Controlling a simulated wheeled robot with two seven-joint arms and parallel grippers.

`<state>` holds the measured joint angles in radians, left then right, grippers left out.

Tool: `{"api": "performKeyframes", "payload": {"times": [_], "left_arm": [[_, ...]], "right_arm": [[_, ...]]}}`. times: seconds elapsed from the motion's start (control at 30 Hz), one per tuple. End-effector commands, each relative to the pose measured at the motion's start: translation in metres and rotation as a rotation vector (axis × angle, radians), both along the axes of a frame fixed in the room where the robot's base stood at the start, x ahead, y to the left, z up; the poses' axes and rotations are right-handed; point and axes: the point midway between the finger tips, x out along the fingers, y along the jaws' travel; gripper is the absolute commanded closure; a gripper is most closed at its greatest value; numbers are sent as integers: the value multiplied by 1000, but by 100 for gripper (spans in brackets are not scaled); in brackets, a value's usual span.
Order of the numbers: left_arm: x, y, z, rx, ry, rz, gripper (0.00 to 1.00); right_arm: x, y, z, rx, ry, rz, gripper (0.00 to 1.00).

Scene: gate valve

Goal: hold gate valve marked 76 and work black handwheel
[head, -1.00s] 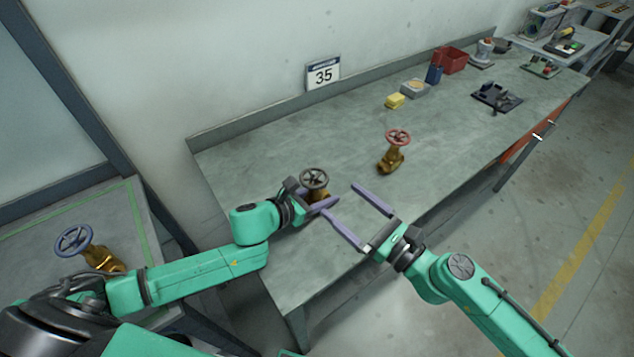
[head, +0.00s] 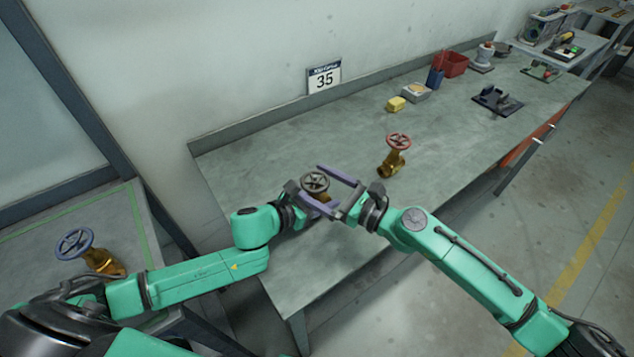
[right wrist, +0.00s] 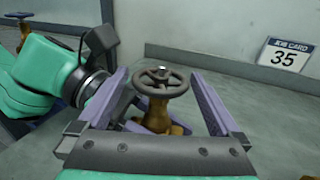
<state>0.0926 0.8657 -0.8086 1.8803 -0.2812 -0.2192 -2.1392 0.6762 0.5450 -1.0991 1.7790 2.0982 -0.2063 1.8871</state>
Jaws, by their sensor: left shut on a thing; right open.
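The gate valve with the black handwheel (head: 315,183) stands on the bench and has a brass body (right wrist: 158,121); I cannot read a marking on it. My left gripper (head: 314,205) is shut on the valve's body below the wheel, coming from the left. My right gripper (head: 312,183) is open. Its two purple fingers reach from the right on either side of the handwheel. In the right wrist view the dark handwheel (right wrist: 161,82) sits between the open fingers (right wrist: 162,92), with gaps on both sides.
A red-wheeled brass valve (head: 396,146) stands to the right on the bench. A blue-wheeled valve (head: 78,243) is on a side table at left. A card marked 35 (head: 324,79) stands at the back edge. A yellow block (head: 396,104) and red bin (head: 452,64) sit farther back.

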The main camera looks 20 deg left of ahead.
Motion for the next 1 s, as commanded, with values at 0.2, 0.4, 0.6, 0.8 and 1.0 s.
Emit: {"api": "performKeyframes", "payload": {"times": [0.2,0.4,0.6,0.8,1.0], "left_arm": [[0,0,0,0,0,1,100],[0,0,0,0,0,1,100],[0,0,0,0,0,1,100],[0,-1,0,0,0,-1,100],[-1,-1,0,-1,1,-1,100]], "right_arm": [[0,0,0,0,0,0,34],[0,0,0,0,-1,0,76],[-1,2,2,0,-4,-22,76],[-3,4,4,3,-9,-103,76],[-4,3,4,13,-3,-256,76]]}}
